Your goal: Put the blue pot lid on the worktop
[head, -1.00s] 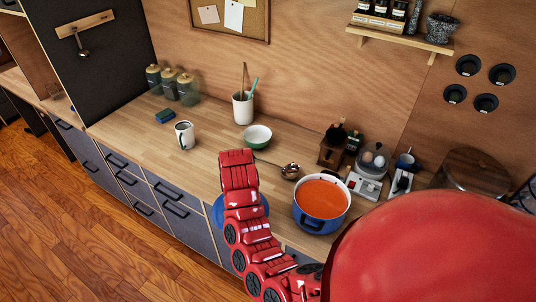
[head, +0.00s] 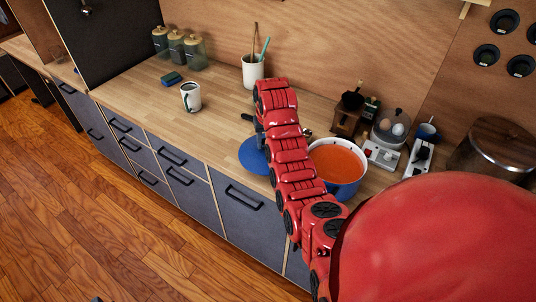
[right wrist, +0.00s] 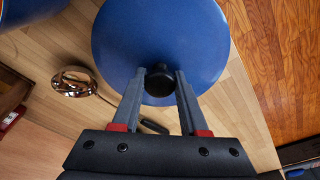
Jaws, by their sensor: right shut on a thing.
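The blue pot lid (head: 252,156) is left of the blue pot (head: 345,190) of orange soup, over the front part of the wooden worktop (head: 215,130). My red right arm hides part of the lid. In the right wrist view the lid (right wrist: 150,35) shows its blue face and black knob, with the right gripper's (right wrist: 160,78) two fingers shut on the knob. I cannot tell whether the lid touches the worktop. In the head view the right gripper is mostly hidden behind the arm. My left gripper is not in view.
A ladle (right wrist: 75,82) lies on the worktop near the lid. A mug (head: 190,97), sponge (head: 171,79) and utensil crock (head: 253,72) stand further left and back. A grinder (head: 347,115) and egg cooker (head: 388,135) are behind the pot. The front-left worktop is clear.

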